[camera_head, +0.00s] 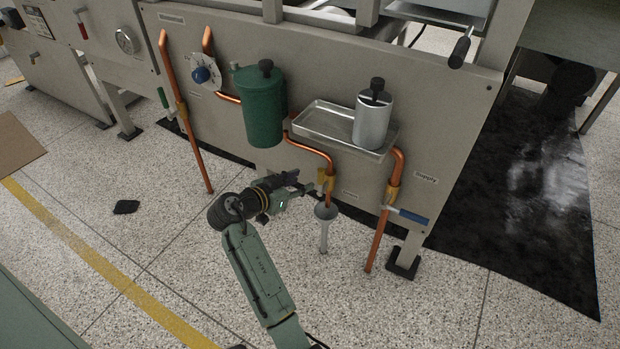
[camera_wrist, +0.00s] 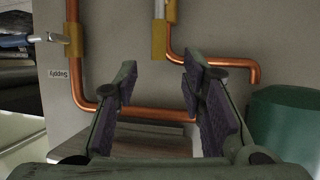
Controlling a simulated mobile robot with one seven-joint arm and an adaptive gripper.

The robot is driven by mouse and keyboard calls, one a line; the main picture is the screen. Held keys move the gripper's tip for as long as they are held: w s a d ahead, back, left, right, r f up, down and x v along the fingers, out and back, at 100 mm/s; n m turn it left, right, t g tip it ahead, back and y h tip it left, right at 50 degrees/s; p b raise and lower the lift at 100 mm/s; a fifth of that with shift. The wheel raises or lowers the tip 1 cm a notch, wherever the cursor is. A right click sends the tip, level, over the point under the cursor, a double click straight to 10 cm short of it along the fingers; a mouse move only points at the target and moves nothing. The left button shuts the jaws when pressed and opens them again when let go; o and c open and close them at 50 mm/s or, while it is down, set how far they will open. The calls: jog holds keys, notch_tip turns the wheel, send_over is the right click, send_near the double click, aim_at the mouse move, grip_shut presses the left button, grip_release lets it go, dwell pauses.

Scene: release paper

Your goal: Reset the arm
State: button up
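My gripper (camera_head: 303,184) is in front of the grey machine panel, below the green canister (camera_head: 262,108) and the metal tray (camera_head: 330,127). In the wrist view its two fingers (camera_wrist: 160,82) stand apart with nothing between their pads. They point toward the panel and its copper pipes (camera_wrist: 155,113). My arm reaches up from the bottom of the head view and bends at the elbow toward the panel. The gripper appears clear of the yellow-collared valve (camera_head: 325,180), though the exact gap is hard to tell.
A silver canister (camera_head: 372,115) stands on the tray. A funnel-topped pipe (camera_head: 325,222) stands right of my gripper. A blue-handled valve (camera_head: 408,215) sits on the "Supply" pipe. A dark scrap (camera_head: 126,207) lies on the floor at left. Open speckled floor lies left of my arm.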

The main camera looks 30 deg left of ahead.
jog(key=shift+v, duration=0.9)
